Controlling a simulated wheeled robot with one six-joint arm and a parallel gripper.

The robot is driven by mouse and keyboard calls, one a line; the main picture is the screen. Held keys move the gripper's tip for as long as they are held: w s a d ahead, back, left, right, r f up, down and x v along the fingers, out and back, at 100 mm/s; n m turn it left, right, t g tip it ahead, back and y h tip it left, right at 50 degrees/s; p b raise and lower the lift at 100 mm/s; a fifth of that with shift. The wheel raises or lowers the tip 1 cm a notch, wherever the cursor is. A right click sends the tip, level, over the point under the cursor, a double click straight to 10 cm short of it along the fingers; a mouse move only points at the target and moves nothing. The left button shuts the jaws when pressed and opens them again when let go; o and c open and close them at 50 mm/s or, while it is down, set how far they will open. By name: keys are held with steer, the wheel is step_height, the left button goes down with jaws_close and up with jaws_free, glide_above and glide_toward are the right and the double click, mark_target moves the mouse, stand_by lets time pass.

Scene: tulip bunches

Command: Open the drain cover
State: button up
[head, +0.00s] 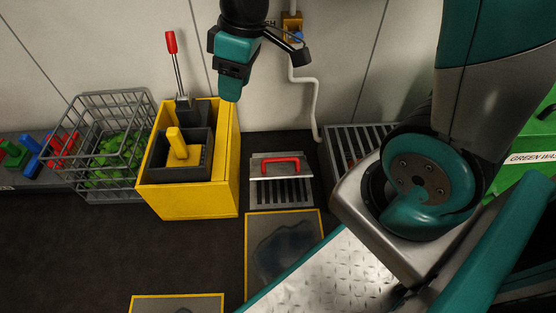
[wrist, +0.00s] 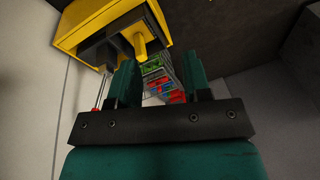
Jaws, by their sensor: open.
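The drain cover (head: 265,175) is a pale grey plate with a red handle (head: 280,162). It lies over the back part of a slotted floor grate (head: 283,192), whose front slots show. My gripper (head: 231,90) is up near the wall, above and to the left of the cover, well apart from it. In the wrist view my gripper (wrist: 160,88) has its two fingers spread with nothing held between them. The drain cover does not show in the wrist view.
A yellow box (head: 190,205) with a dark bin and a red-tipped lever (head: 171,45) stands left of the drain. A wire basket (head: 118,195) of green items is further left. A wall pipe (head: 315,105) and another grate (head: 345,135) are to the right. Yellow-edged panels (head: 254,222) lie in front.

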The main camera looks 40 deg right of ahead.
steer(key=w+d+f+n+h+b, duration=0.1)
steer(key=w+d+f, duration=0.25)
steer(key=f, duration=0.35)
steer(key=w+d+f+b, duration=0.1)
steer(key=w+d+f, duration=0.2)
steer(key=d+f, duration=0.25)
steer(key=n+g+h+b, duration=0.1)
steer(key=n+h+b, duration=0.1)
steer(key=b, duration=0.1)
glide_toward(279, 159)
steer(key=f+b, duration=0.6)
steer(key=d+f+b, duration=0.1)
steer(key=f+b, duration=0.2)
steer(key=shift+s+f+b, duration=0.1)
steer(key=shift+s+b, duration=0.1)
steer(key=shift+b, duration=0.15)
jaws_close()
